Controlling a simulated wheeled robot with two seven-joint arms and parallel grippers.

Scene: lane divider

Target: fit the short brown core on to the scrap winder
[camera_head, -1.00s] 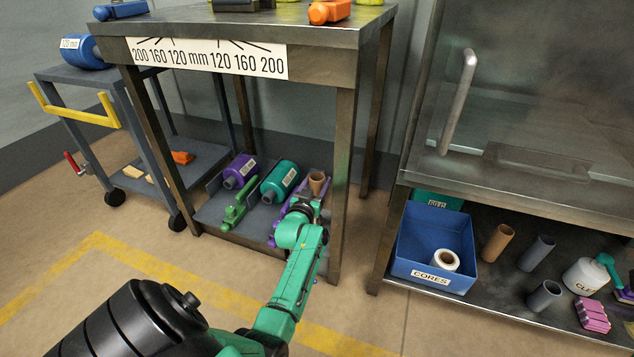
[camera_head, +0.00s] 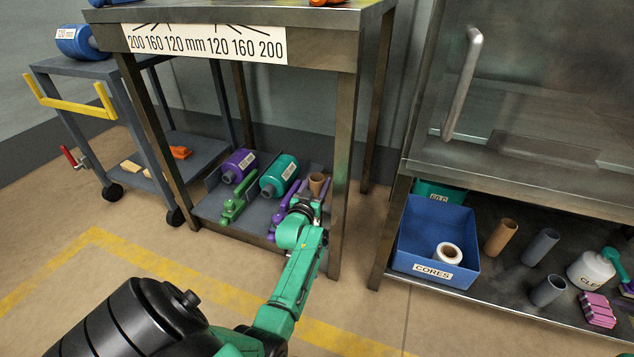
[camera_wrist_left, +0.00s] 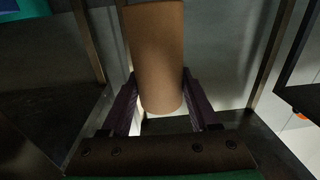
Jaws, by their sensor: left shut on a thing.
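The short brown core (camera_head: 317,183) stands near the right leg of the steel table, over its low shelf. In the left wrist view the brown core (camera_wrist_left: 156,60) is a plain tube between the two dark fingers. My left gripper (camera_head: 306,203) reaches in low from the front and is shut on this core (camera_wrist_left: 158,98). I cannot tell whether the core's lower end touches the shelf. I cannot make out the scrap winder in these views. My right gripper is not in view.
The low shelf (camera_head: 212,208) also holds purple and teal rollers (camera_head: 279,176) and a green tool (camera_head: 234,205). A table leg (camera_head: 341,190) stands close right of the gripper. At right are a blue CORES bin (camera_head: 436,228) and a taller brown core (camera_head: 500,237).

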